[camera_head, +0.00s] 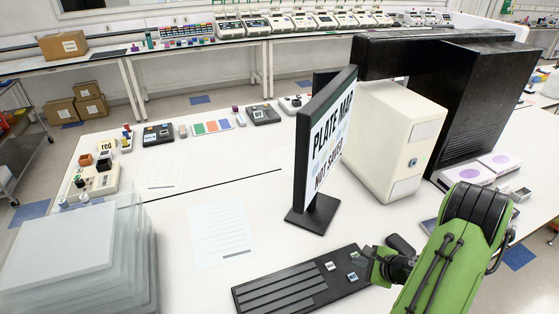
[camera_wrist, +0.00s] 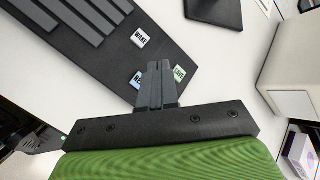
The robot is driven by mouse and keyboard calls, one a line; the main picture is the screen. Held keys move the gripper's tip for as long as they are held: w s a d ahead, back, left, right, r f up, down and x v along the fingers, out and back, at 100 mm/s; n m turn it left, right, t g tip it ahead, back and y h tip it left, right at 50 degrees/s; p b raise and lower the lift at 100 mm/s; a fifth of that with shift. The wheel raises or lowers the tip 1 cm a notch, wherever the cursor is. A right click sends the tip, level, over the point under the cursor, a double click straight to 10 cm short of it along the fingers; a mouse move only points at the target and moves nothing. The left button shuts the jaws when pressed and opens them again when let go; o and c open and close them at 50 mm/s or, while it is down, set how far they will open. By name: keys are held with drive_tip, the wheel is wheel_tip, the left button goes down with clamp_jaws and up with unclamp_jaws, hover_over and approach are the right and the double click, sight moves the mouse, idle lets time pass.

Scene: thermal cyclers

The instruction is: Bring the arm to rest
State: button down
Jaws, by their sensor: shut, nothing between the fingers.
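My green arm (camera_head: 445,262) reaches in from the lower right in the head view. Its gripper (camera_head: 372,262) is over the right end of a black keyboard-like panel (camera_head: 275,296). In the wrist view my gripper (camera_wrist: 157,68) is shut and empty, its fingers together. The fingertips are near small labelled keys at the end of the black panel (camera_wrist: 110,60). One key reads WAKE (camera_wrist: 140,38), and a green-marked key (camera_wrist: 179,74) is partly beside the fingers. I cannot tell whether the fingertips touch the panel.
A PLATE MAP sign (camera_head: 323,143) on a black base stands behind the panel. A cream box (camera_head: 386,138) and a large black machine (camera_head: 452,90) stand behind my arm. Stacked clear plates (camera_head: 75,255) are at the left. White table around the paper sheet (camera_head: 218,233) is clear.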

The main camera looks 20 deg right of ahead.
drive_tip(key=a+r+n+g+b, duration=0.3)
drive_tip(key=a+r+n+g, duration=0.1)
drive_tip(key=a+r+n, duration=1.1)
drive_tip(key=s+a+r+n+h+b, duration=0.1)
drive_tip(key=s+a+r+n, duration=0.1)
drive_tip(key=s+a+n, duration=0.2)
drive_tip(key=s+a+r+n+h+b, duration=0.1)
drive_tip(key=s+a+r+n, duration=0.2)
drive_tip(key=s, duration=0.7)
drive_tip(key=shift+s+a+r+n+t+b, duration=0.2)
drive_tip(key=shift+s+a+n+t+b, duration=0.3)
drive_tip(key=shift+n, duration=0.7)
drive_tip(key=shift+w+a, duration=0.1)
drive_tip(key=shift+w, duration=0.15)
